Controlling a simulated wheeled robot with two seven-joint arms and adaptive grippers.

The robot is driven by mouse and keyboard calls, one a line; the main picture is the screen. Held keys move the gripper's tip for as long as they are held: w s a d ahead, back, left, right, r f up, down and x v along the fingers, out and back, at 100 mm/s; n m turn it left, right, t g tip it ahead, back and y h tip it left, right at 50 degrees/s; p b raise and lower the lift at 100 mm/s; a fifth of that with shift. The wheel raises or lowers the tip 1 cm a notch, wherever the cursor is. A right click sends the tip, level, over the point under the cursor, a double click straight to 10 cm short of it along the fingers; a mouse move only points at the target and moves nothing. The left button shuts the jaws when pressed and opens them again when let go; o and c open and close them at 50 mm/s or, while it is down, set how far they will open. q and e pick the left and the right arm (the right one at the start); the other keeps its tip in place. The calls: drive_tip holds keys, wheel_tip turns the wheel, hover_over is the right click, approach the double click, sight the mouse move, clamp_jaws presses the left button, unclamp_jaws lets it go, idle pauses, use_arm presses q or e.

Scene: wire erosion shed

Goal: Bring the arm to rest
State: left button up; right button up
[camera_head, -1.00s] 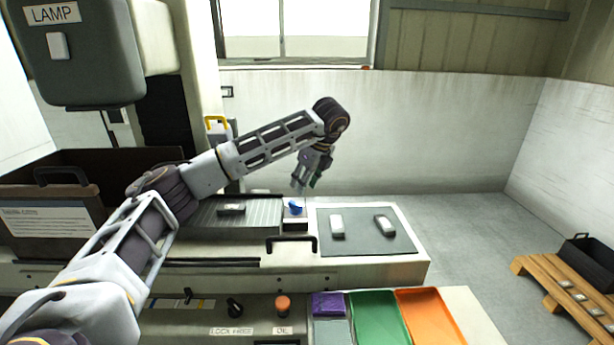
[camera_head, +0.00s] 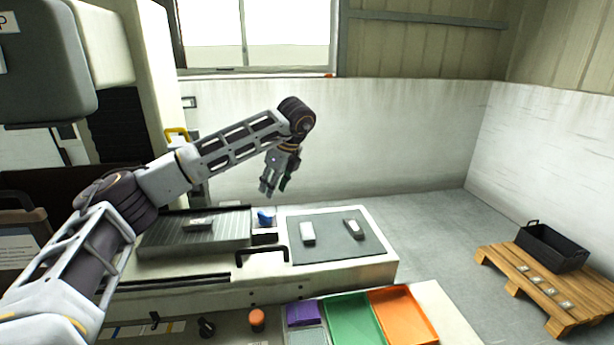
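My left arm (camera_head: 243,138) reaches in from the left side of the head view. My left gripper (camera_head: 274,187) hangs at its end and points down. Its fingertips are apart, with nothing visible between them. It is above the worktop, over the area of the blue item (camera_head: 265,217), and appears clear of it. My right gripper is not in view.
Two small blocks lie on a dark mat (camera_head: 330,255); another sits on the ribbed plate (camera_head: 180,240). Green (camera_head: 352,322) and orange (camera_head: 405,315) trays are in front. A black crate (camera_head: 552,247) stands on a wooden pallet (camera_head: 525,277).

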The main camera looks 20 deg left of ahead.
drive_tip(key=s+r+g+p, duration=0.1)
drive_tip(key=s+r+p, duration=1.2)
drive_tip(key=p, duration=0.8)
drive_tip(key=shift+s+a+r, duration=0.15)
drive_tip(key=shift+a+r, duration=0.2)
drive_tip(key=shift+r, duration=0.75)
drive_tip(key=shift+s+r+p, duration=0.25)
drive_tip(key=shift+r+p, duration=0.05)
drive_tip(key=shift+p, duration=0.25)
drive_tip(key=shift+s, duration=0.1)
